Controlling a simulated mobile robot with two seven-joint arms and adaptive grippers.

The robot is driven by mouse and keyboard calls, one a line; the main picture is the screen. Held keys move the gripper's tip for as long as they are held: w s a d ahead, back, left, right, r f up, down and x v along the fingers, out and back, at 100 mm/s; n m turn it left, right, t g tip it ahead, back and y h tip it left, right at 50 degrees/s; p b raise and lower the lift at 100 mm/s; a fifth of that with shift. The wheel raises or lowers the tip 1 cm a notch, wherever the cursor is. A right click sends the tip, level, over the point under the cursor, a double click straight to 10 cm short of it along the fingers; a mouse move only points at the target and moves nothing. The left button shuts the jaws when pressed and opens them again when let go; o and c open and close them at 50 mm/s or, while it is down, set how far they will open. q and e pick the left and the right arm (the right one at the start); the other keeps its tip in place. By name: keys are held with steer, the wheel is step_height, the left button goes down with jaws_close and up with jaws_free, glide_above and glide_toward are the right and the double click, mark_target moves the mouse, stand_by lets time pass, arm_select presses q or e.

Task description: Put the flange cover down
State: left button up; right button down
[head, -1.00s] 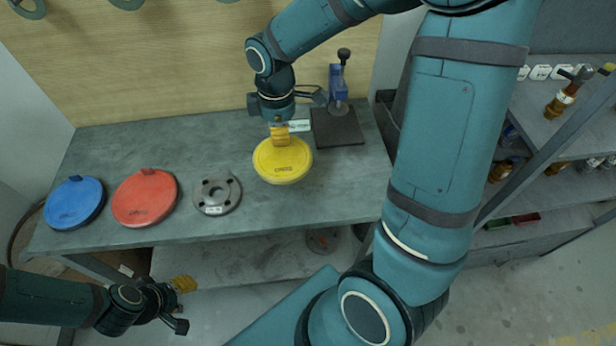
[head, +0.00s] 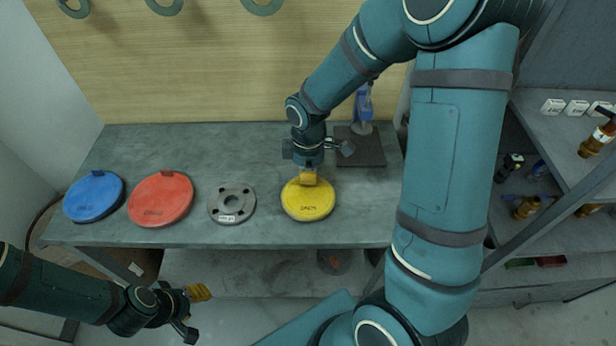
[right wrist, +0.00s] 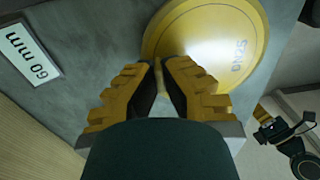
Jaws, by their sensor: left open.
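The yellow flange cover (head: 308,202) is a round disc at the right part of the grey bench. It lies flat at or just above the bench top; I cannot tell whether it touches. My right gripper (head: 308,176) is at the cover's back edge. In the right wrist view its yellow fingers (right wrist: 160,66) are close together at the rim of the cover (right wrist: 215,35), apparently shut on its tab, which they mostly hide. My left gripper (head: 200,312) is open and empty, in front of the bench at the lower left.
A blue cover (head: 93,197), a red cover (head: 160,200) and a grey bolted flange (head: 231,204) lie left of the yellow cover. A dark base plate (head: 360,148) with a blue tool (head: 364,103) stands behind right. A white label (right wrist: 30,52) lies near my right gripper.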

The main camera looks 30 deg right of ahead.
steer(key=shift+f, duration=0.5)
steer(key=shift+f, duration=0.1)
steer(key=c, duration=1.1)
jaws_free()
steer(key=shift+c, duration=0.2)
steer(key=shift+r, duration=0.2)
step_height(320, 180, up, 12)
steer(key=p, duration=0.2)
steer(key=shift+w+d, duration=0.15)
steer(key=shift+w, duration=0.05)
